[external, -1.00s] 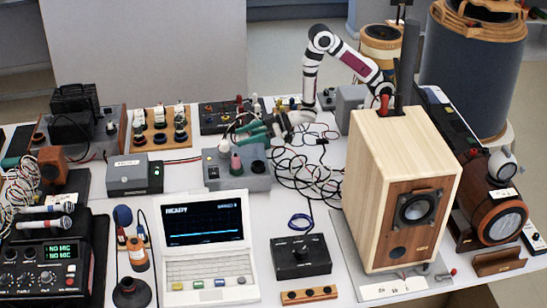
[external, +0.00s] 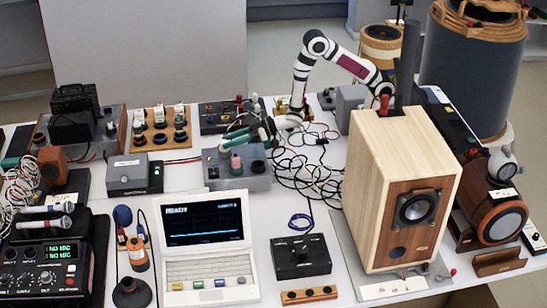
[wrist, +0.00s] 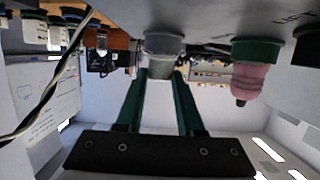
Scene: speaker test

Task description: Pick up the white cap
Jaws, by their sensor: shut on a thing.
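The white cap (wrist: 158,72) appears pale grey in the wrist view, against a grey round collar (wrist: 165,43). My gripper (wrist: 160,78) has two green fingers, one on each side of the cap, shut on it. In the external view my gripper (external: 226,142) is over the back left of a grey box (external: 240,182), and the cap (external: 224,148) is small at its fingertips. I cannot tell whether the cap is still seated in the collar.
A pink cap (wrist: 252,80) on a green collar is close beside the gripper; it also shows in the external view (external: 236,163). A black knob (external: 258,167) is on the same box. Loose cables (external: 308,165) lie to the right. A tall wooden speaker (external: 385,190) stands farther right.

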